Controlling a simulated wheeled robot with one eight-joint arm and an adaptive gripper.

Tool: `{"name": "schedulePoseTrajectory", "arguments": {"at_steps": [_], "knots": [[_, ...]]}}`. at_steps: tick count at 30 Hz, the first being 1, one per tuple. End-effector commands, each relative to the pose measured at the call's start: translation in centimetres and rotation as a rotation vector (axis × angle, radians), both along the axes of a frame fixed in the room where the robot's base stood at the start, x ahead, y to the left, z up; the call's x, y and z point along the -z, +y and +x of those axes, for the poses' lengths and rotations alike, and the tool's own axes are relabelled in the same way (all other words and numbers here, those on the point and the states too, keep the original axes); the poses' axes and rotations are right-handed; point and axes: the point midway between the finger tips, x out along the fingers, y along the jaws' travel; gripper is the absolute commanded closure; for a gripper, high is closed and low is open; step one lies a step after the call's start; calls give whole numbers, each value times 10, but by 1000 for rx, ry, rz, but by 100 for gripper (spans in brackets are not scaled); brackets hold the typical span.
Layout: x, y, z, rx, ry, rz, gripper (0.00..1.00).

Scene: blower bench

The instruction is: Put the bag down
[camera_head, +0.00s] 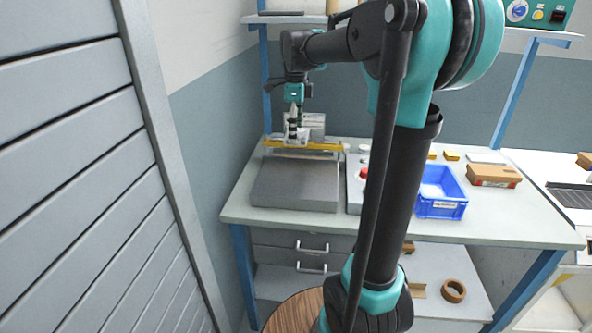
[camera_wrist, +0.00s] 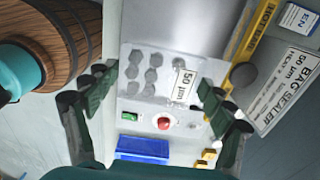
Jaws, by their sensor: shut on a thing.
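The bag (camera_wrist: 150,72) is clear, holds several grey round pieces and bears a "50 µm" label. In the wrist view it lies between the two fingers of my gripper (camera_wrist: 158,78), which are shut on it. In the head view my gripper (camera_head: 293,131) points down over the back of the grey bag sealer (camera_head: 295,187), close to its yellow hot-wire bar (camera_head: 325,145). The bag (camera_head: 315,122) shows there as a pale shape beside the fingers. I cannot tell whether its lower edge touches the sealer.
A red button (camera_wrist: 164,123) and green switch (camera_wrist: 128,116) show beside the sealer. A blue bin (camera_head: 441,192) and a cardboard box (camera_head: 493,175) stand to the right on the bench (camera_head: 500,222). A wooden barrel (camera_head: 292,312) stands in front. A slatted grey panel (camera_head: 70,150) is at left.

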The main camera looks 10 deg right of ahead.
Motion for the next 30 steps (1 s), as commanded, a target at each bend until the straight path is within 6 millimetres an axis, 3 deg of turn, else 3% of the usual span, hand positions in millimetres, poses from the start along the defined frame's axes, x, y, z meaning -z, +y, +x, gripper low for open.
{"name": "schedulePoseTrajectory", "arguments": {"at_steps": [3,12,30], "knots": [[31,0,0,0,0,0,54],[98,0,0,0,0,0,54],[156,0,0,0,0,0,54]]}}
